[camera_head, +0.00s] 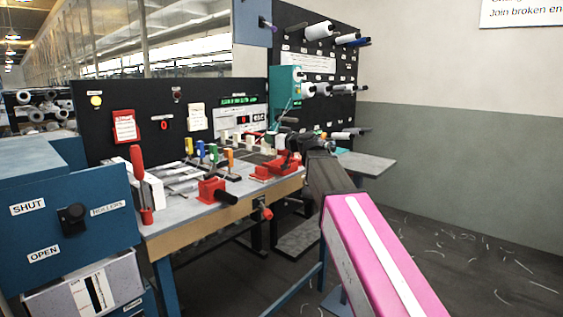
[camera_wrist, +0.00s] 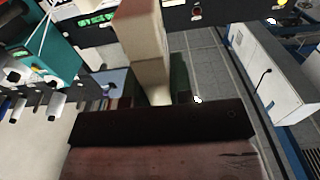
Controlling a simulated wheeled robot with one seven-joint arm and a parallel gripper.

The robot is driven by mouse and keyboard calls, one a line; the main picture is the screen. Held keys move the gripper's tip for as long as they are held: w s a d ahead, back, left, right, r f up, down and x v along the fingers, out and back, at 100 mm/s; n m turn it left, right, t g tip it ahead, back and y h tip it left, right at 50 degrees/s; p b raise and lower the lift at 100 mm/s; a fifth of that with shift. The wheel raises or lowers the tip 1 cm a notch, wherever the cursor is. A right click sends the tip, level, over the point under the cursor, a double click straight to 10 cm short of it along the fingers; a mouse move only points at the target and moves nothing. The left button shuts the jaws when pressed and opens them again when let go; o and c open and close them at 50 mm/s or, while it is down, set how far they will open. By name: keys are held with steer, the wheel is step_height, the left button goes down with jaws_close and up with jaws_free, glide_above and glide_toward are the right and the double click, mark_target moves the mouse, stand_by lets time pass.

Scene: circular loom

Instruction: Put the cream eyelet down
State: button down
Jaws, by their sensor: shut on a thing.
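My gripper (camera_head: 292,141) is at the far end of my pink and black arm, above the right part of the workbench. It looks small and dark in the head view. The cream eyelet (camera_wrist: 142,38) shows in the wrist view as a pale upright block in front of the dark wrist parts. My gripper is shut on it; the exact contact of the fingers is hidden. In the head view I cannot pick the held eyelet out clearly from the pale pieces near the gripper.
The workbench (camera_head: 180,220) carries red clamps (camera_head: 211,190), coloured upright pieces (camera_head: 213,153) and a red-handled tool (camera_head: 138,170). A black panel (camera_head: 95,125) stands behind. A teal box (camera_head: 284,92) and white bobbins (camera_head: 320,30) are close to my gripper's side.

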steer(key=shift+w+d+f, duration=0.7)
steer(key=shift+w+f, duration=0.5)
steer(key=shift+f, duration=0.3)
steer(key=shift+w+d+f, duration=0.75)
steer(key=shift+w+f, duration=0.4)
steer(key=shift+f, duration=0.3)
steer(key=shift+w+d+f, duration=0.7)
steer(key=shift+w+f, duration=0.5)
steer(key=shift+f, duration=0.3)
steer(key=shift+f, duration=0.15)
steer(key=c, duration=1)
jaws_free()
steer(key=shift+f, duration=0.1)
